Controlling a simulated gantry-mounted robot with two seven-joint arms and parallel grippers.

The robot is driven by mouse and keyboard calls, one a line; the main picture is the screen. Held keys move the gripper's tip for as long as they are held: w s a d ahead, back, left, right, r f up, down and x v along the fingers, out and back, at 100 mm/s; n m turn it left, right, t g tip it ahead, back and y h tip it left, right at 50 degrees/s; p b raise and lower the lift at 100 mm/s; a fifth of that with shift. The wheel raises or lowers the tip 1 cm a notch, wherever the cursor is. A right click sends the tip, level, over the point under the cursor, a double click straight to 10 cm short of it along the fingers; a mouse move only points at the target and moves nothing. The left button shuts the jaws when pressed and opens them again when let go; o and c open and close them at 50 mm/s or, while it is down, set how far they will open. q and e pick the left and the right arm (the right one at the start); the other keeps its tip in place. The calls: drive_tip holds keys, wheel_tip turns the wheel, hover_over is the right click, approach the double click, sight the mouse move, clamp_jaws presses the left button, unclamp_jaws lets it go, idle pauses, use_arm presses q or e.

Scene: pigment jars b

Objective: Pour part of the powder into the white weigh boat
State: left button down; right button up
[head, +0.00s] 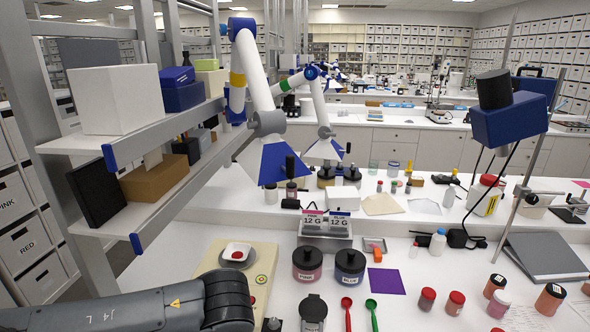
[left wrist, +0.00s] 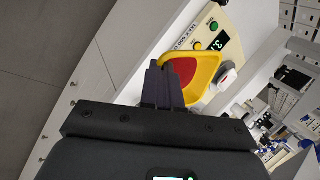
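The white weigh boat (head: 239,247) sits on a cream balance (head: 270,255) left of centre, with a small red patch showing in it. It also shows in the left wrist view (left wrist: 229,73), just beyond a yellow cup (left wrist: 205,74). The cup holds red powder and appears tilted above the balance. My left gripper (left wrist: 164,84) is shut on the near edge of the yellow cup. In the head view my left gripper (head: 235,297) is at the bottom, in front of the weigh boat, and its wrist hides the cup. My right gripper is not in view.
A red spoon (head: 347,310) and a green spoon (head: 372,310) lie nearby. Several small jars stand further right. A shelf (head: 165,190) overhangs at the left.

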use_arm(q)
drive_tip(key=s+d+r+n, duration=0.1)
drive_tip(key=s+d+r, duration=0.2)
drive_tip(key=s+d, duration=0.6)
drive_tip(key=shift+s+d+r+n+y, duration=0.15)
drive_tip(key=shift+s+r+n+y, duration=0.2)
drive_tip(key=shift+s, duration=0.75)
